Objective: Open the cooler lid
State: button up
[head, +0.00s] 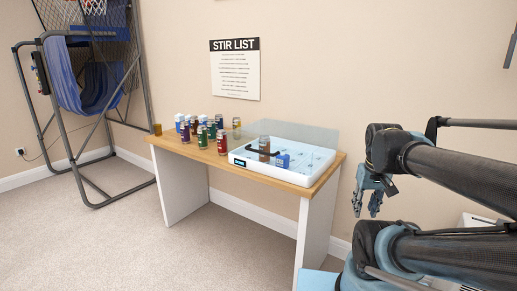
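A white, shallow, open-topped box (247,166) with a clear upright panel (315,137) at its back sits on the right end of the table.
The wooden-topped table (293,186) stands against the wall. Several cans and bottles (201,137) crowd its left half. A basketball arcade frame (78,150) stands left. Carpet in front is clear.

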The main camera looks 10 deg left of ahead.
jog(key=w+a+r+n, duration=0.4)
jog(key=w+a+r, duration=0.35)
jog(key=r, duration=0.35)
notch_tip(320, 180, up, 14)
jog(key=n, duration=0.8)
send_over(259, 151)
jog(key=s+a, duration=0.2)
jog(key=s, duration=0.1)
jog(key=shift+h, duration=0.4)
jog(key=x, duration=1.6)
jog(key=shift+d+f, duration=0.1)
jog(key=shift+d, duration=0.3)
grip_shut()
